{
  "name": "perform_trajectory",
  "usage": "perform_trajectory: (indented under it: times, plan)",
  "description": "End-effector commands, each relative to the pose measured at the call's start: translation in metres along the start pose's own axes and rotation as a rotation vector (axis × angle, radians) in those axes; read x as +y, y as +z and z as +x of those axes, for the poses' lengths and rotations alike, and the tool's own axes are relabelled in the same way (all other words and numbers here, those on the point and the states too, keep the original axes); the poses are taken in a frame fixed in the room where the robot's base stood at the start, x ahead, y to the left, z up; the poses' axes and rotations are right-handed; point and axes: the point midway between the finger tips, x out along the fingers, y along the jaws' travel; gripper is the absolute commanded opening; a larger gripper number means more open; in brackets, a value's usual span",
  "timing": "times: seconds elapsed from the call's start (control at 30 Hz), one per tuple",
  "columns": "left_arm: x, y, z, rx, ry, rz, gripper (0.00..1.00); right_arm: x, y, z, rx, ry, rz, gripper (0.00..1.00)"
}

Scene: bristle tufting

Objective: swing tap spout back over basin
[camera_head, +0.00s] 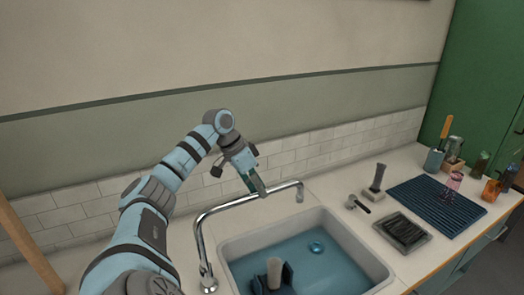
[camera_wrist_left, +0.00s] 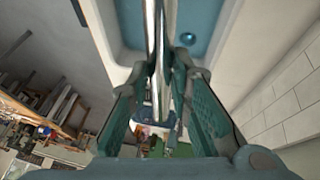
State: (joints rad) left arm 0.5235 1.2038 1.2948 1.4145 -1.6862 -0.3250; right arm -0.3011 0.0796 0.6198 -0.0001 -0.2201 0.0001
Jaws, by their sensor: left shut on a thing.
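The chrome tap spout (camera_head: 230,203) rises from its base (camera_head: 207,283) at the basin's left corner and runs right along the back side. Its downturned tip (camera_head: 300,194) shows just beyond the back rim of the basin (camera_head: 356,240) in the head view. My left gripper (camera_head: 258,187) is shut on the spout's horizontal arm, short of the tip. In the left wrist view the spout (camera_wrist_left: 157,35) passes between the two green fingers of my left gripper (camera_wrist_left: 160,75). My right gripper is not in view.
A pale cylinder (camera_head: 273,272) stands in the basin, near a blue drain (camera_head: 316,247). Right of the basin are a tap lever (camera_head: 358,203), a dark brush-like piece (camera_head: 377,178), a grey tray (camera_head: 428,239) and a ribbed blue mat (camera_head: 435,215). The tiled wall (camera_head: 310,150) is close behind.

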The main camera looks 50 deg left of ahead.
Motion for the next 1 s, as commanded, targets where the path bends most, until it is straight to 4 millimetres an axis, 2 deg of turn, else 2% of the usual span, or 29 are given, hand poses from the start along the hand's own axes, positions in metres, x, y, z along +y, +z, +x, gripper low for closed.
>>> perform_trajectory:
  times: [0.57, 0.6, 0.7, 1.0]
  plan:
    - [0.008, 0.0015, 0.0021, -0.01, 0.02, 0.036, 0.0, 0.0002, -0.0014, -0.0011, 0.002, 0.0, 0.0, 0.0]
    - [0.0081, 0.0016, 0.0022, -0.01, 0.02, 0.036, 0.22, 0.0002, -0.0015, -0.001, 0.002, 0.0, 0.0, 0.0]
    - [0.0078, 0.0016, 0.002, -0.01, 0.019, 0.036, 0.38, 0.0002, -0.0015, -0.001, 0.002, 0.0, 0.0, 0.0]
    - [0.0066, 0.0019, 0.0, -0.008, 0.015, 0.033, 0.39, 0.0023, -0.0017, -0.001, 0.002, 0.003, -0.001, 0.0]
